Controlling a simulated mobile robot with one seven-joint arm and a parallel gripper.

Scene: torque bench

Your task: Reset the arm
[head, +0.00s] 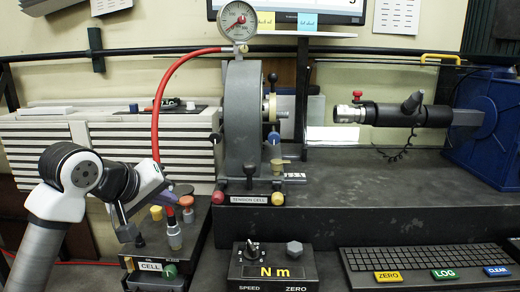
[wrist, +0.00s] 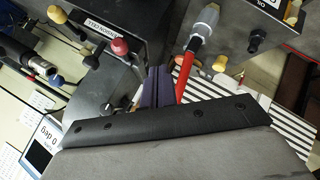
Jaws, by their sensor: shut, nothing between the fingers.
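My arm comes in from the left in the head view, bent at a white and grey joint. My gripper (head: 168,196) hangs above the small dark CELL box (head: 150,266), beside its orange-topped and grey fittings. In the wrist view my gripper (wrist: 157,72) shows as dark purple fingers, closed together and empty, beyond a black bolted bar. A red hose (head: 156,112) with a grey end fitting (wrist: 206,18) passes close by the fingers. Whether the fingers touch anything is unclear.
The grey tension cell (head: 243,130) with a red-needled gauge (head: 237,21) stands at centre. A black tool (head: 400,114) lies horizontally at right. A control box (head: 272,267) and keyboard (head: 425,260) are in front. The dark bench (head: 390,190) is clear right of centre.

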